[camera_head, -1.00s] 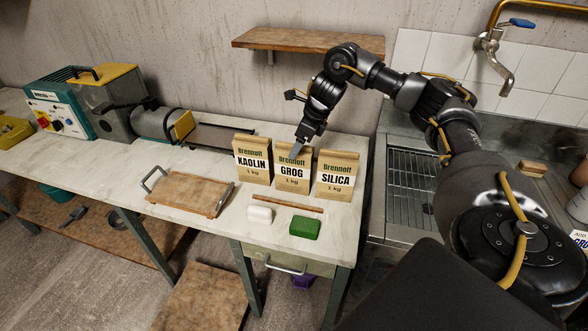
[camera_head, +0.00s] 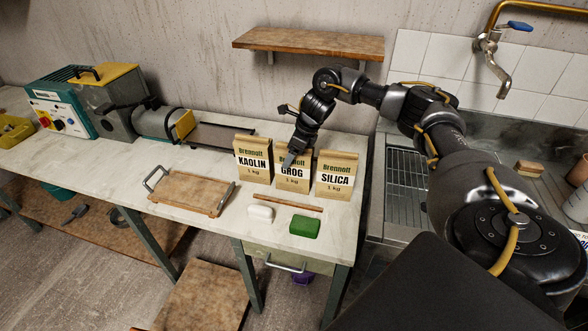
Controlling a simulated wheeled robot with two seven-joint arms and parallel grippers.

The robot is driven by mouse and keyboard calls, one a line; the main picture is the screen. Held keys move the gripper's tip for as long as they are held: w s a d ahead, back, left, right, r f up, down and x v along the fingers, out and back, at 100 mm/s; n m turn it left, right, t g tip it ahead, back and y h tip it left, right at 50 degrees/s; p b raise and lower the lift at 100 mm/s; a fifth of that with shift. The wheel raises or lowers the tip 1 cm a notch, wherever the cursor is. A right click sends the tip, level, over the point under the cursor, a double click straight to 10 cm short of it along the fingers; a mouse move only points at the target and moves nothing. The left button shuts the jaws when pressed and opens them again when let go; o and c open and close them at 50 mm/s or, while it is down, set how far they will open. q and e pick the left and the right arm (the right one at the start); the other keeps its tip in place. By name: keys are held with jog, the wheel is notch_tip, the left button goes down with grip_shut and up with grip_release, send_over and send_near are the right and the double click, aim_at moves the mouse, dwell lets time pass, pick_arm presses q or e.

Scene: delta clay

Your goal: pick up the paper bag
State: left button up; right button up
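Three tan paper bags stand upright in a row on the bench: the KAOLIN bag (camera_head: 254,173), the GROG bag (camera_head: 293,180) and the SILICA bag (camera_head: 335,183). My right gripper (camera_head: 289,160) points down at the upper front of the GROG bag and covers part of its label. I cannot tell whether the fingers touch this bag or how far apart they are. My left gripper is out of view.
A wooden tray with metal handles (camera_head: 190,192) lies left of the bags. A thin stick (camera_head: 288,203), a white block (camera_head: 261,213) and a green block (camera_head: 304,226) lie in front. A wall shelf (camera_head: 310,44) hangs above; a sink drainer (camera_head: 406,190) is at the right.

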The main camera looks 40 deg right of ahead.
jog(key=shift+f, duration=0.15)
jog(key=shift+c, duration=0.2)
grip_shut()
jog(key=shift+w, duration=0.1)
dwell(0.6)
